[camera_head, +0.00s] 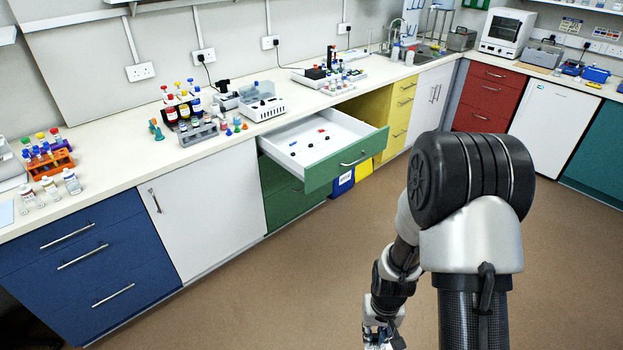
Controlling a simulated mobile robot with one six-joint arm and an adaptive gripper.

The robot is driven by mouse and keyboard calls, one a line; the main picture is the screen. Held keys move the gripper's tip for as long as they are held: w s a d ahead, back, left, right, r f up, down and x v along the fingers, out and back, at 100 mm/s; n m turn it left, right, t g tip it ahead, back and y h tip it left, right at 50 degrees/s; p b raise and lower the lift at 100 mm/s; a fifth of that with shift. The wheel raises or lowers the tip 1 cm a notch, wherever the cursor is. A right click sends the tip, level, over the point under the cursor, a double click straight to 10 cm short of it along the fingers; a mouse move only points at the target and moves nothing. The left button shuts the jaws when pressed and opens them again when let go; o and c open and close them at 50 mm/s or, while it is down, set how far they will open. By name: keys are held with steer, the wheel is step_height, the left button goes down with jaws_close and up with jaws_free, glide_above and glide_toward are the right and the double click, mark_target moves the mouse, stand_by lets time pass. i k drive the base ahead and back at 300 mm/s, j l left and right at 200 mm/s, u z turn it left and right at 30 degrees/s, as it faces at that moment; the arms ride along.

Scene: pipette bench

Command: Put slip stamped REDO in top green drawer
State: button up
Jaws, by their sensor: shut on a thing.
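The top green drawer (346,168) is pulled open below the counter. Its white inside holds a few small black, red and blue items and has bare floor around them. My gripper (378,340) is low at the bottom edge of the view, in front of the cabinets and well apart from the drawer. It is partly cut off by the frame. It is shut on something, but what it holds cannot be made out. No slip with a readable REDO stamp shows.
The counter (110,171) carries an orange tube rack (52,163), bottles and instruments. Blue drawers (88,258) and a white cupboard (208,212) stand left of the open drawer. Blue and yellow bins (342,184) stand beneath it. The brown floor before the cabinets is clear.

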mark_target(317, 157)
steer(key=i, duration=0.8)
steer(key=i+z, duration=0.1)
steer(key=i, duration=0.65)
steer(key=i+j, duration=0.15)
steer(key=i, duration=0.65)
steer(key=z, duration=0.05)
